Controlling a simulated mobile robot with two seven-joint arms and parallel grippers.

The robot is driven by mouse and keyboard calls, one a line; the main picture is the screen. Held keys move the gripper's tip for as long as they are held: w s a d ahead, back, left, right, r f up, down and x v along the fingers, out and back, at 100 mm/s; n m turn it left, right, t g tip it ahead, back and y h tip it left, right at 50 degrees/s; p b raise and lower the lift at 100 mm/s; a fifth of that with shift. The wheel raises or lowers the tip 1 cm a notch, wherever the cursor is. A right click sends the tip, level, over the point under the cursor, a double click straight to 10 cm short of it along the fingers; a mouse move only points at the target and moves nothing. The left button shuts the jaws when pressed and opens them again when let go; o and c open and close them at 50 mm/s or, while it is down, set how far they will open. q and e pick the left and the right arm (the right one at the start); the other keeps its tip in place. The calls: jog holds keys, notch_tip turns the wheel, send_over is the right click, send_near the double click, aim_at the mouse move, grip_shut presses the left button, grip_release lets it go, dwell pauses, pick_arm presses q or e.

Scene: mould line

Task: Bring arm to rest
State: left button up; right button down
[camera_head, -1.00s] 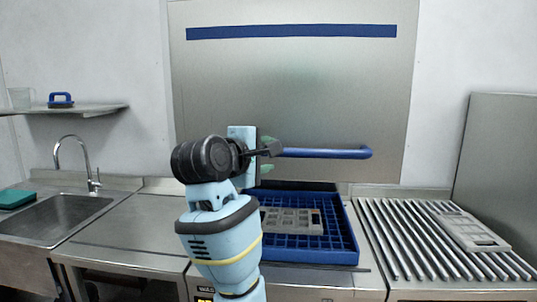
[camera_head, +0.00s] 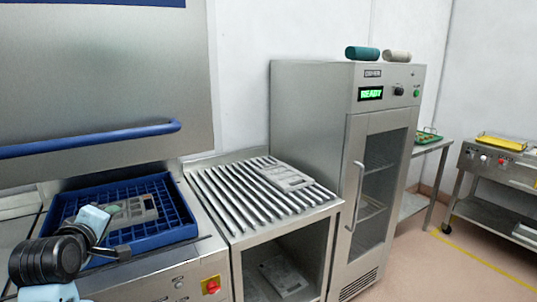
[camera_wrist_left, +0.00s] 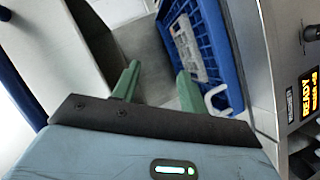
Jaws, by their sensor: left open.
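My left arm comes in at the lower left of the head view, with its light blue wrist and green finger showing. My left gripper (camera_head: 115,211) appears there in front of the blue rack, partly hidden by its own wrist. In the left wrist view the two green fingers of the left gripper (camera_wrist_left: 157,84) stand apart with nothing between them. The blue rack (camera_head: 178,234) holds a grey mould (camera_head: 140,208) with square cells. The rack (camera_wrist_left: 222,62) and mould (camera_wrist_left: 184,40) also show beyond the fingers in the wrist view. My right gripper is not in view.
A blue bar handle (camera_head: 95,139) crosses above the rack. A slatted roller stand (camera_head: 235,200) to the right bears another grey mould (camera_head: 285,176). A steel cabinet (camera_head: 310,120) reading READY stands beside it. Floor (camera_head: 440,265) is open at the right.

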pick_arm(q)
jog(key=s+d+f+m+g+h, duration=0.1)
jog(key=s+d+f+m, duration=0.15)
jog(key=f, duration=0.65)
jog(key=s+d+f+m, duration=0.2)
jog(key=s+f+m, duration=0.2)
jog(key=f, duration=0.5)
jog(key=s+d+f+m+g+h, duration=0.1)
jog(key=s+d+f+m, duration=0.25)
jog(key=f, duration=0.65)
jog(key=s+d+f+m+g+h, duration=0.1)
jog(key=s+d+f+m, duration=0.2)
jog(key=s+f, duration=0.4)
jog(key=s+d+f+m+g+h, duration=0.1)
jog(key=s+d+f+m, duration=0.2)
jog(key=s+f, duration=0.4)
jog(key=s+d, duration=0.1)
jog(key=s, duration=0.7)
jog(key=shift+f, duration=0.3)
